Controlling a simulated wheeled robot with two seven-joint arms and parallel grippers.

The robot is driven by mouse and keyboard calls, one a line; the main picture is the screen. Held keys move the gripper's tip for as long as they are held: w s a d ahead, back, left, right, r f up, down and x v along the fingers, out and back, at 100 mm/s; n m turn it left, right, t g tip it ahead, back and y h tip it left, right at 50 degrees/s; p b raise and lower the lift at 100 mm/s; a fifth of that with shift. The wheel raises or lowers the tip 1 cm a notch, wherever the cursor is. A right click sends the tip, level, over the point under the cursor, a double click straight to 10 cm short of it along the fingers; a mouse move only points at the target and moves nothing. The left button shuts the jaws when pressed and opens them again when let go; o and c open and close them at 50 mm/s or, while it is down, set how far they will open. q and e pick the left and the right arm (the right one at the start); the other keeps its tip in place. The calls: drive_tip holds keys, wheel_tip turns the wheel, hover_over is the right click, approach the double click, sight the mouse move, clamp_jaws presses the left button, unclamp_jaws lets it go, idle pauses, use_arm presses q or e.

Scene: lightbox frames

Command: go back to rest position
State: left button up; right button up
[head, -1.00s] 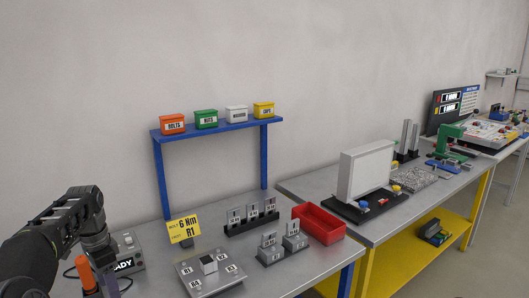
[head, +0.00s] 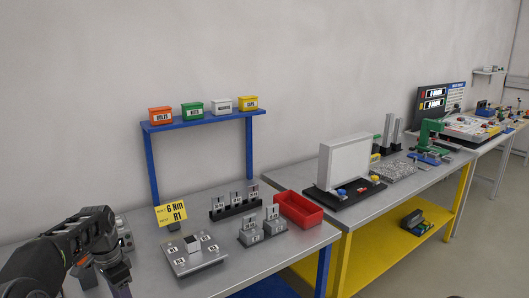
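My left arm comes in from the lower left, over the near left end of the first workbench (head: 290,250). Its wrist bends down, and the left gripper (head: 122,290) is mostly cut off by the bottom edge. Its fingertips do not show, so I cannot tell whether it is open or holds anything. My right arm and gripper are not in view.
The bench carries a metal block plate (head: 213,259), a yellow "6 Nm R1" sign (head: 172,213), black racks and a red bin (head: 299,207). A blue shelf (head: 203,121) holds small labelled bins. A second bench with a white panel (head: 345,161) stands right.

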use_arm(q)
drive_tip(key=s+d+f+n+h, duration=0.1)
drive_tip(key=s+d+f, duration=0.2)
drive_tip(key=d+f, duration=0.5)
drive_tip(key=s+d+f+n+h+b, duration=0.15)
drive_tip(key=s+d+f, duration=0.25)
drive_tip(key=d+f, duration=0.4)
drive_tip(key=s+d+f+n, duration=0.25)
drive_tip(key=d+f, duration=0.35)
drive_tip(key=f, duration=0.4)
drive_tip(key=s+d+f+n, duration=0.1)
drive_tip(key=s+d+f, duration=0.1)
drive_tip(key=s, duration=0.5)
drive_tip(key=s+d+f+n, duration=0.1)
drive_tip(key=s+d+f, duration=0.1)
drive_tip(key=s+d, duration=0.3)
drive_tip(key=s+d+f+n+h, duration=0.1)
drive_tip(key=s+d+f+n, duration=0.1)
drive_tip(key=s, duration=0.8)
drive_tip(key=shift+d+f+b, duration=0.2)
drive_tip(key=shift+d+b, duration=0.2)
drive_tip(key=shift+d, duration=0.45)
drive_tip(key=shift+a, duration=0.1)
